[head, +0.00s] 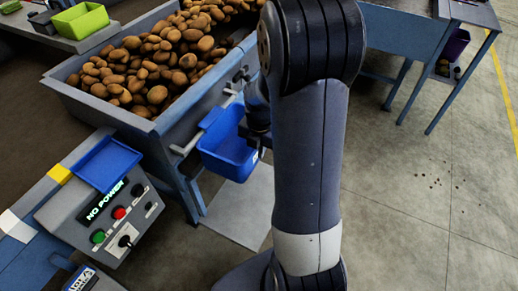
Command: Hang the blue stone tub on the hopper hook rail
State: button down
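The blue stone tub (226,154) is upright beside the front wall of the hopper (110,108), above the floor. Its upper left edge is right at the pale hook rail (190,140), which runs along that wall. I cannot tell whether the tub bears on the rail. My gripper (257,135) is at the tub's right side, dark and largely hidden behind my own arm. Its fingertips are hidden, so its grip on the tub does not show.
Potatoes (150,65) fill the hopper. A control box (105,220) reading "NO POWER" stands at the lower left, with a blue tray (106,163) behind it. A green bin (80,20) is at the upper left.

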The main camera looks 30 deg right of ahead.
jog(key=c, duration=1.5)
grip_release()
jog(key=shift+c, duration=0.2)
notch_tip(320, 180, up, 11)
jog(key=shift+s+f, duration=0.1)
notch_tip(320, 180, down, 11)
notch_tip(320, 180, up, 2)
jog(key=shift+r+p, duration=0.15)
jog(key=shift+p, duration=0.8)
jog(key=shift+r+p, duration=0.3)
jog(key=shift+r, duration=0.15)
